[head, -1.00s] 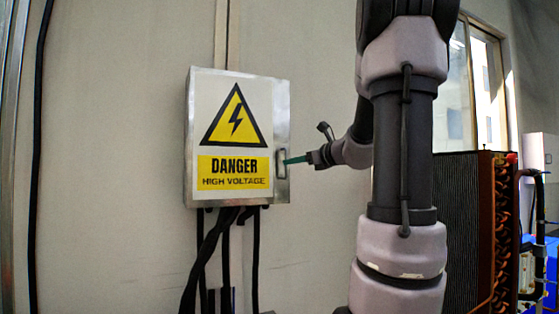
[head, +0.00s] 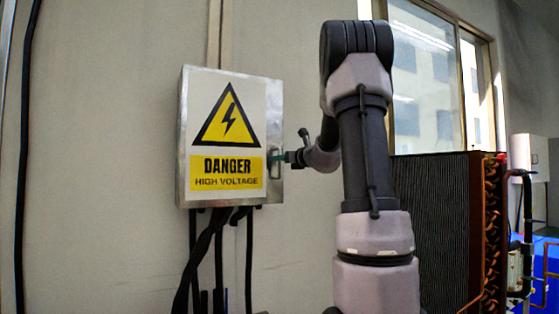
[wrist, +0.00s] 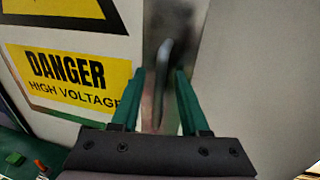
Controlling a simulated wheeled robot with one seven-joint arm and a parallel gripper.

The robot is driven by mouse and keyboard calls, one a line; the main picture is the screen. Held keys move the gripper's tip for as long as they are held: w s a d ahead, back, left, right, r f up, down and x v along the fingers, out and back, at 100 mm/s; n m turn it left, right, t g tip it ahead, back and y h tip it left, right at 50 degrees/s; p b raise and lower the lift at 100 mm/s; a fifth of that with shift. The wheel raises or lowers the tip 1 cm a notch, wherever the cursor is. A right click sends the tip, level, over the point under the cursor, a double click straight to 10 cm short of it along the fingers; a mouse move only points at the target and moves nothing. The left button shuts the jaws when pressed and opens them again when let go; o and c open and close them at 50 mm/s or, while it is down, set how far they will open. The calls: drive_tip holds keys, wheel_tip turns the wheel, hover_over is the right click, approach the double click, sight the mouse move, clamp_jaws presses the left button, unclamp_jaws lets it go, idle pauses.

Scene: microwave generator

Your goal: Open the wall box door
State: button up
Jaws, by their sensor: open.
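The wall box (head: 229,137) is a grey metal box on the wall, with a white door carrying a yellow lightning triangle and a "DANGER HIGH VOLTAGE" sign. Its door looks closed. The metal handle (wrist: 163,72) stands at the door's right edge. My gripper (head: 277,156) is at the handle in the head view, coming from the right. In the wrist view my gripper (wrist: 160,88) has its two green fingers apart, one on each side of the handle. I cannot tell whether either finger touches it.
Black cables (head: 222,255) hang below the box along the wall. A dark finned unit with copper pipes (head: 450,225) stands at the right. A window (head: 430,85) is behind my arm. The wall left of the box is clear apart from a black cable.

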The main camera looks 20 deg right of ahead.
drive_tip(key=shift+w, duration=0.1)
clamp_jaws()
idle(1.4)
